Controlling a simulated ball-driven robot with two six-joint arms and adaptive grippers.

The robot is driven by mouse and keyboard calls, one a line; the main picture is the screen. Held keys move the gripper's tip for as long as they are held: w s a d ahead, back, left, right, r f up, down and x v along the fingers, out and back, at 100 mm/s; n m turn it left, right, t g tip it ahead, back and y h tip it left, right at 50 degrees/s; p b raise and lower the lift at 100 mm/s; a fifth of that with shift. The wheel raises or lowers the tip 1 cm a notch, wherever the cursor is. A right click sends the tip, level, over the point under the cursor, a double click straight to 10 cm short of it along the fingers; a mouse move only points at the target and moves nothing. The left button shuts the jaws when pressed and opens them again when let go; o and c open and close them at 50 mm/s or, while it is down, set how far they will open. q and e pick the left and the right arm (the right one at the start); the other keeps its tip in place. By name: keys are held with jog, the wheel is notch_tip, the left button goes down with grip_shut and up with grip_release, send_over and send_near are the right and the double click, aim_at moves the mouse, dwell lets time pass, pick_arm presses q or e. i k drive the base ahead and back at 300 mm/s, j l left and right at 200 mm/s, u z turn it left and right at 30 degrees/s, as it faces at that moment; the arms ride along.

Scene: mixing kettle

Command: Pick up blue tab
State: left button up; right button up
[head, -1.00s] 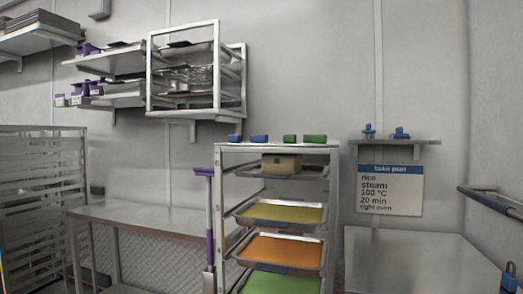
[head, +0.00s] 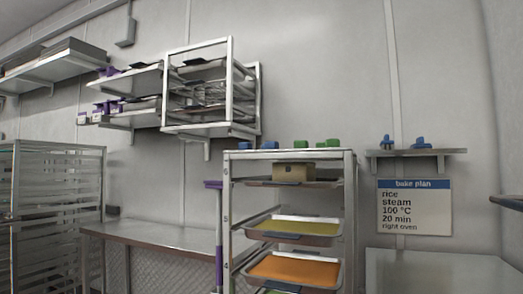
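Two small blue tabs lie on the top of the tray rack, a left blue tab (head: 245,146) and a right blue tab (head: 270,145). Two green tabs (head: 301,143) (head: 332,143) lie to their right on the same top. Two more blue pieces, a left one (head: 386,142) and a right one (head: 420,143), stand on a small wall shelf to the right. I cannot tell which blue piece is the task's blue tab. Neither of my grippers is in view.
The tray rack (head: 348,200) holds a box (head: 293,170), a yellow-filled tray (head: 295,228) and an orange-filled tray (head: 293,268). A bake plan sign (head: 414,207) hangs below the wall shelf (head: 440,153). Steel tables stand left (head: 160,228) and right (head: 440,270) of the rack.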

aim_at(269, 145)
jog(key=i+l+u, duration=0.15)
jog(key=l+u, duration=0.3)
jog(key=l, duration=0.15)
jog(key=i+l+u, duration=0.1)
jog(key=l+u, duration=0.35)
jog(key=l, duration=0.2)
